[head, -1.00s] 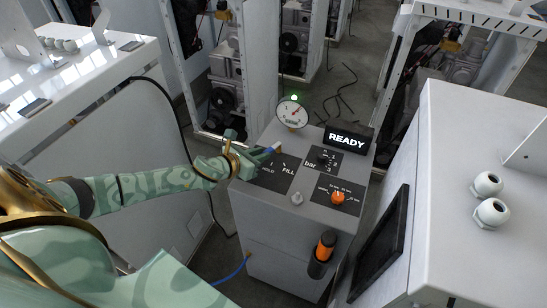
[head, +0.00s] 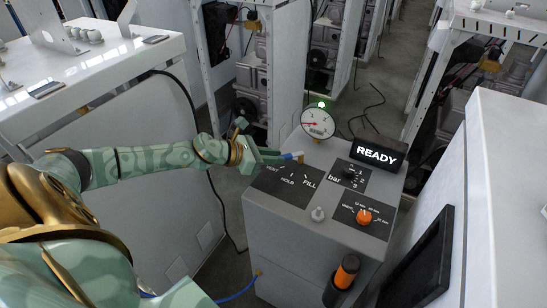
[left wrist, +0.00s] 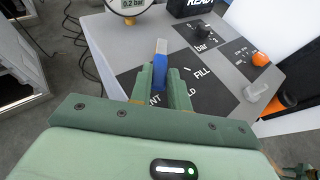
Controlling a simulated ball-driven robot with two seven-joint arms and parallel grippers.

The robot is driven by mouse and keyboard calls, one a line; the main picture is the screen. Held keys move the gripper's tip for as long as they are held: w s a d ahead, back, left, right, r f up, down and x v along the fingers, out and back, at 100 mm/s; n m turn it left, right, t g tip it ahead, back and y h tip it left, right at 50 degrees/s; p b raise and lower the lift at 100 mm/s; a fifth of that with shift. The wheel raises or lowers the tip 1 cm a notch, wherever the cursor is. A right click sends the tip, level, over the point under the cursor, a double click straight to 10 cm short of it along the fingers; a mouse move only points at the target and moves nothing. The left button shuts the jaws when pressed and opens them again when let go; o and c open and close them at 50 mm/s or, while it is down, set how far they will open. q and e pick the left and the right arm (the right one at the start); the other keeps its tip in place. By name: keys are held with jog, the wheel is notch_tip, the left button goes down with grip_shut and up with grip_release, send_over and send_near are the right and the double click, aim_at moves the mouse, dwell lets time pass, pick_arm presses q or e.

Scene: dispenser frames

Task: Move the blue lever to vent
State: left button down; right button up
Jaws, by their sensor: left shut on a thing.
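The grey console (head: 290,215) carries a black panel (head: 268,181) marked VENT, HOLD and FILL. My left gripper (head: 272,156) reaches in from the left and is shut on the lever. In the left wrist view the blue lever (left wrist: 161,52) sticks out beyond the green fingers (left wrist: 160,82). The fingers hide its lower part and some lettering, so I cannot tell exactly which mark it points at. My right gripper is not in view.
A gauge (head: 318,122) with a green lamp above stands behind; it reads about 0.2 bar in the left wrist view. A READY display (head: 377,153), a black bar knob (head: 349,174), an orange knob (head: 364,216) and a grey knob (head: 317,213) are to the right.

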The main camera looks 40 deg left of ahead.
pick_arm(q)
jog(key=c, duration=1.3)
grip_release()
jog(key=shift+s+a+r, duration=0.2)
jog(key=shift+s+a, duration=0.1)
jog(key=shift+s, duration=0.2)
jog(key=p+v, duration=0.5)
jog(key=v, duration=1)
jog(key=shift+s+p, duration=0.1)
jog(key=shift+p, duration=0.25)
